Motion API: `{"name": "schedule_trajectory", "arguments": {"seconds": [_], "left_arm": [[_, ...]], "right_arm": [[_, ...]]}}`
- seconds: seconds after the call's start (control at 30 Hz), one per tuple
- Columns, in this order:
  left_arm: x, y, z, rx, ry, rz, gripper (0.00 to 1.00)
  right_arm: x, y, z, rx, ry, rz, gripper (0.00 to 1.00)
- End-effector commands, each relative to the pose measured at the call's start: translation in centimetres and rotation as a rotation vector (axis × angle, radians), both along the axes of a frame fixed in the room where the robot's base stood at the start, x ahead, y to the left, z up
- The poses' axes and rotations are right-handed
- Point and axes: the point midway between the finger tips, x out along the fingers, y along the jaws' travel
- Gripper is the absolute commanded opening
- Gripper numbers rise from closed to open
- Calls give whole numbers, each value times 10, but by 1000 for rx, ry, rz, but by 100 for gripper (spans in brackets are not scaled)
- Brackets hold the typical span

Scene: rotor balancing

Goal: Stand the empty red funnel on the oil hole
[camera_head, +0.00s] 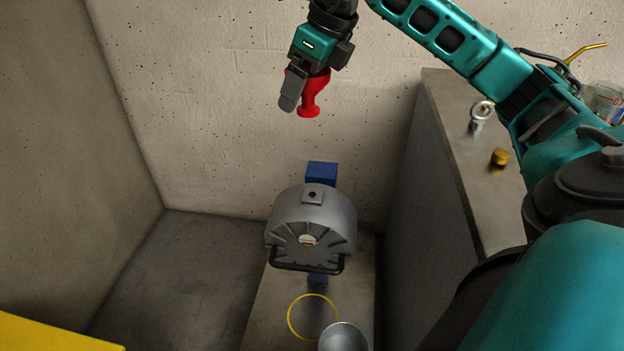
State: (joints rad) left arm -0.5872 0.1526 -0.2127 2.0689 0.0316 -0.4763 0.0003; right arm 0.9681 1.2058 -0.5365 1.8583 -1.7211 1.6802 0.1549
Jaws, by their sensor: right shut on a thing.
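The red funnel (309,106) is in my right gripper (293,92), high above the grey machine and in front of the back wall. The gripper is shut on it, and one grey finger covers its left side. The funnel's narrower end with a small flange points down. The oil hole (313,194) is a dark round opening in a small square boss on top of the grey rounded housing (335,215). The funnel is well apart from the hole. My left gripper is not in view.
A blue block (321,173) stands behind the housing. A yellow ring (312,316) and a metal bucket (343,338) are in front. The right-hand ledge (455,100) bears an eyebolt (480,114), a brass cap (500,157) and a jar (606,100). Floor on the left is clear.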

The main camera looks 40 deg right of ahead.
Motion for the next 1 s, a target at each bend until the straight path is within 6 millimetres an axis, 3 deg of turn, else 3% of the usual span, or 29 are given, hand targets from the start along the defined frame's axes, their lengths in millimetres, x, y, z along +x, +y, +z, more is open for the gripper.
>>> {"name": "schedule_trajectory", "arguments": {"seconds": [0.13,0.23,0.7,1.0], "left_arm": [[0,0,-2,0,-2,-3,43],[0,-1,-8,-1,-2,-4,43],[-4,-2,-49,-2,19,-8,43],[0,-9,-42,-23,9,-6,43]], "right_arm": [[-1,-8,4,0,-1,-96,44],[-2,-10,-7,-1,1,-121,44],[-2,-10,-127,-1,5,-121,44],[-1,-10,-155,0,1,-121,44]]}}
